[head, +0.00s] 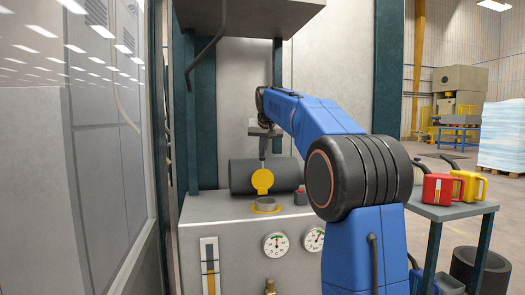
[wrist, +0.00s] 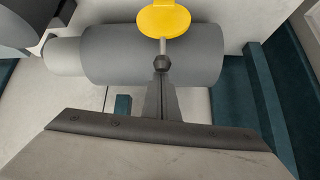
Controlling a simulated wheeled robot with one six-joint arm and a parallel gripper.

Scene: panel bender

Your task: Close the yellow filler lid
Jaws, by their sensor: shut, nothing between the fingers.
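The yellow filler lid (head: 262,182) stands open and tilted up behind the grey filler neck (head: 265,204), which has a yellow ring at its base. A thin pale stem runs from the lid up toward my gripper. In the wrist view the lid (wrist: 163,20) is a yellow disc at the top, its stem ending at a dark knob. My gripper (wrist: 162,85) is shut and empty, its narrow fingers pointing at that knob. I cannot tell whether they touch it.
A dark grey cylinder (head: 236,177) lies behind the lid on the grey cabinet (head: 222,214). Gauges (head: 276,244) are on the cabinet front. A teal post (head: 190,125) stands left. A side table (head: 452,212) holds red and yellow cans.

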